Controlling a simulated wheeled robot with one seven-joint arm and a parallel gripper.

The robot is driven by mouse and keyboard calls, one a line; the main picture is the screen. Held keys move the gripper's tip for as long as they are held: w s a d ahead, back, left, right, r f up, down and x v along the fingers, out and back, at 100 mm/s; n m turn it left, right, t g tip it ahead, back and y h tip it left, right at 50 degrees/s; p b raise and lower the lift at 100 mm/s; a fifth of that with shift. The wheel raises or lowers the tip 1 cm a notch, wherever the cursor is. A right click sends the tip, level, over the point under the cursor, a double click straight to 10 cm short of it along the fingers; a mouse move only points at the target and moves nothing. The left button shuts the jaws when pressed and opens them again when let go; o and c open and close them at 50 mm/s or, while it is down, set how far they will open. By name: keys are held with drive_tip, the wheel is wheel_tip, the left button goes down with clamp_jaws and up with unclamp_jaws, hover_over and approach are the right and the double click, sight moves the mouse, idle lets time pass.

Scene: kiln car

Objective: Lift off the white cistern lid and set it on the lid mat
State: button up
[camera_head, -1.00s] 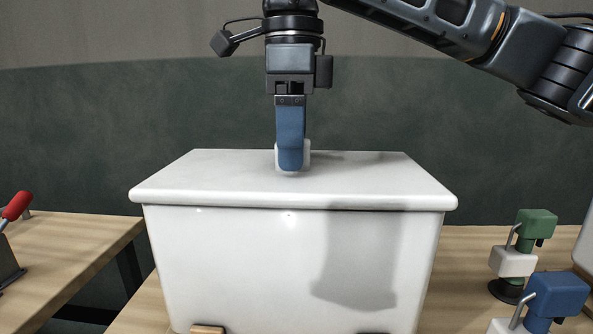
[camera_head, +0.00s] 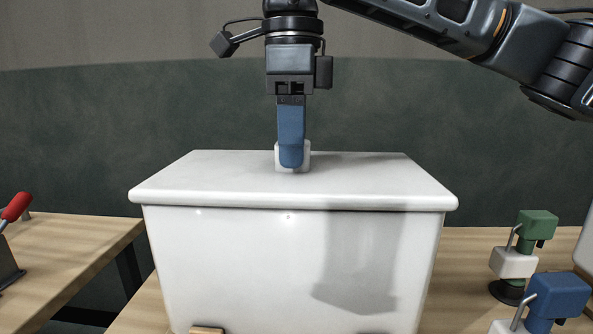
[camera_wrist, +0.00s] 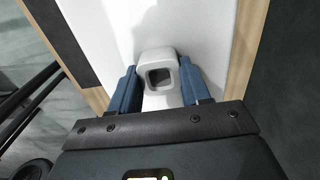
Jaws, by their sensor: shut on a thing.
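The white cistern lid (camera_head: 235,177) sits on the white cistern (camera_head: 260,265) in the middle of the head view. A small white knob (camera_wrist: 159,62) stands up from the middle of the lid. My gripper (camera_head: 291,163) points straight down over the lid, and its blue fingers are shut on the knob. In the wrist view my gripper (camera_wrist: 152,88) has one finger on each side of the knob. The lid lies flat on the cistern, and I see no gap under it. I cannot make out the lid mat for certain in these views.
Valve-like parts with a green top (camera_head: 537,224) and a blue top (camera_head: 558,294) stand on the wooden bench (camera_head: 460,258) at the right. A red-handled tool (camera_head: 16,207) sits on a separate bench (camera_head: 75,240) at the left. Wooden blocks (camera_head: 207,330) touch the cistern's front base.

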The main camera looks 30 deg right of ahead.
drive_tip(key=c, duration=0.7)
drive_tip(key=shift+o, duration=0.2)
drive_tip(key=shift+r+p, duration=0.35)
drive_tip(key=shift+r, duration=0.15)
drive_tip(key=shift+r+p, duration=1.4)
drive_tip(key=shift+r, duration=0.8)
drive_tip(key=shift+s+a, duration=0.1)
